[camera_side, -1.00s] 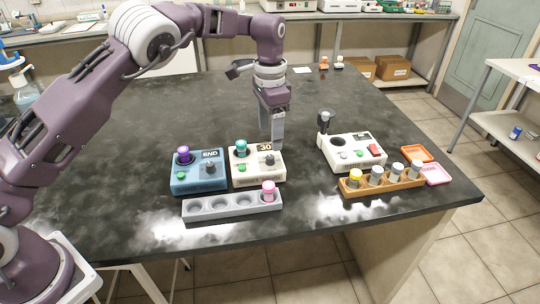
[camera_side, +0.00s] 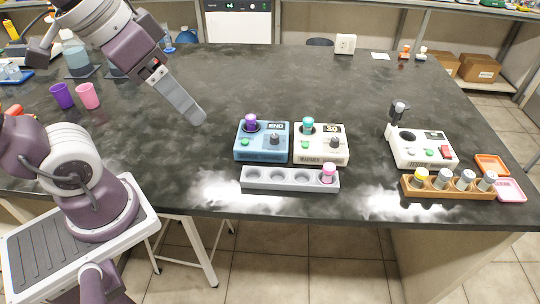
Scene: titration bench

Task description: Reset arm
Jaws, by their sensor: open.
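My gripper (camera_side: 193,114) hangs in the air over the left part of the dark bench, pointing down and to the right. It is empty and apart from everything. Its fingers are seen side-on, so the gap between them does not show. To its right stand a blue device marked END (camera_side: 261,147) with a purple-capped vial (camera_side: 251,122) in it, and a white device marked 30 (camera_side: 321,150) with a teal-capped vial (camera_side: 308,124) in it.
A grey rack (camera_side: 290,180) holds a pink-capped vial (camera_side: 328,173) at its right end. At right are another white device (camera_side: 421,149), a wooden rack (camera_side: 450,189) of several vials, and orange (camera_side: 491,164) and pink (camera_side: 509,190) trays. Purple (camera_side: 61,96) and pink (camera_side: 88,96) cups stand at left.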

